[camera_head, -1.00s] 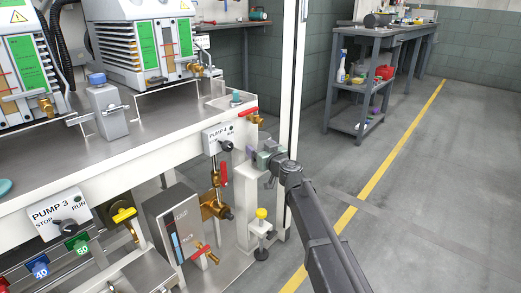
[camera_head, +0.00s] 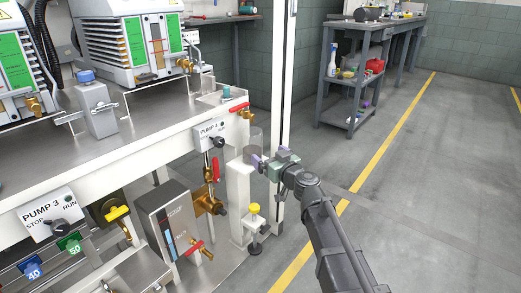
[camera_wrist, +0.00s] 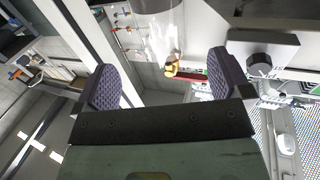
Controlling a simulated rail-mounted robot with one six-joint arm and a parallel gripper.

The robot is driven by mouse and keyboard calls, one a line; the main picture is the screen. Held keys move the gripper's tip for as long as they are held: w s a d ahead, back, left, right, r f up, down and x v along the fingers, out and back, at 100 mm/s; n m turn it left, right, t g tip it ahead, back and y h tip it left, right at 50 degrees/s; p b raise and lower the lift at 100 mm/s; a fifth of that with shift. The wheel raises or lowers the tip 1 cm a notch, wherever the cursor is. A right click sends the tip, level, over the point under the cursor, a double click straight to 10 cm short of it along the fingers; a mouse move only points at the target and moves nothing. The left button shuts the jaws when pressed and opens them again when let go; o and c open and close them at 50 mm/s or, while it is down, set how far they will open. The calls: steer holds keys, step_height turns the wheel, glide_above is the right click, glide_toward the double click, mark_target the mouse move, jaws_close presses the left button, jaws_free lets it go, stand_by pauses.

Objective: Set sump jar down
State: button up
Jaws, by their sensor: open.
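The sump jar is a clear, see-through cylinder. In the head view the jar (camera_head: 254,139) stands upright at the top of a white post (camera_head: 239,185), just right of the PUMP 4 plate. My gripper (camera_head: 268,157) is at the near right of the jar, with its jaws spread and nothing between them. In the wrist view the jar (camera_wrist: 158,22) shows at the top, beyond the two purple ribbed finger pads, and my gripper (camera_wrist: 165,80) is open and empty. The jar's bottom edge is hard to make out against the post.
A red-handled valve (camera_head: 239,107) is close to the jar at upper left. A tall white frame upright (camera_head: 282,90) rises behind my gripper. A yellow-topped fitting (camera_head: 254,210) sits below. The floor to the right is open up to a grey workbench (camera_head: 345,80).

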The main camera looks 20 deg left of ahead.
steer(key=s+d+f+m+g+h, duration=0.35)
steer(key=s+d+f, duration=0.35)
steer(key=d, duration=0.4)
steer(key=s+d+f+m+g+h, duration=0.3)
steer(key=s+d+f+g+h, duration=0.15)
steer(key=s+d, duration=0.6)
steer(key=s+d+f+m+g+h, duration=0.35)
steer(key=s+d+f+h, duration=0.2)
steer(key=d, duration=0.75)
step_height(320, 180, up, 51)
steer(key=p, duration=5.1)
steer(key=shift+s+a, duration=0.15)
steer(key=shift+s, duration=0.2)
steer(key=shift+o, duration=0.4)
steer(key=shift+f+g, duration=0.25)
